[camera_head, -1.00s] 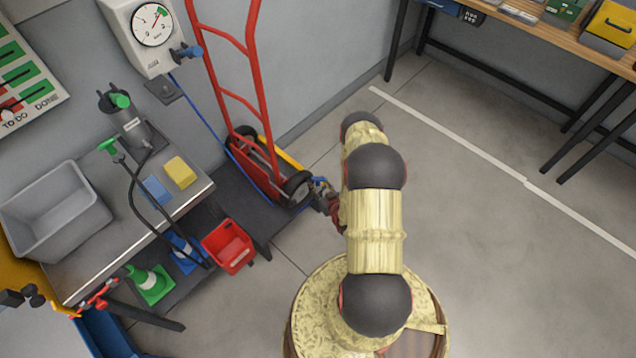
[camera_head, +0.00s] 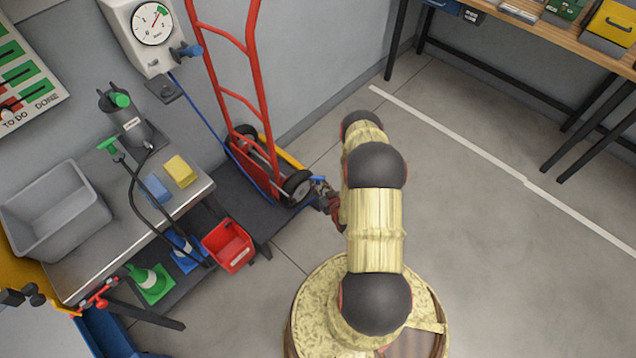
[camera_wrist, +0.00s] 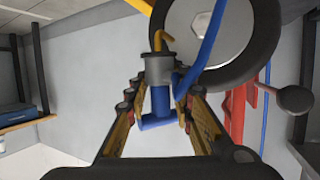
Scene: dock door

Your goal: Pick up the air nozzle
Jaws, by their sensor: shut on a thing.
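The air nozzle (camera_wrist: 160,101) is in the wrist view, with a blue body, a grey collar and a bent yellow tip pointing up in the picture. My gripper (camera_wrist: 160,88) is shut on it, with a finger on each side. In the head view the nozzle shows as a small blue patch (camera_head: 319,181) at my gripper (camera_head: 326,192), beside the hand truck's right wheel. A blue hose (camera_wrist: 207,48) runs past the wheel in the wrist view. My arm hides part of the gripper in the head view.
The red hand truck (camera_head: 262,95) stands against the wall, its wheel (camera_wrist: 250,45) close to the nozzle. A gauge box (camera_head: 143,35) hangs on the wall. A metal bench (camera_head: 95,262) is at left, a wooden table (camera_head: 545,30) at upper right. Floor at right is clear.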

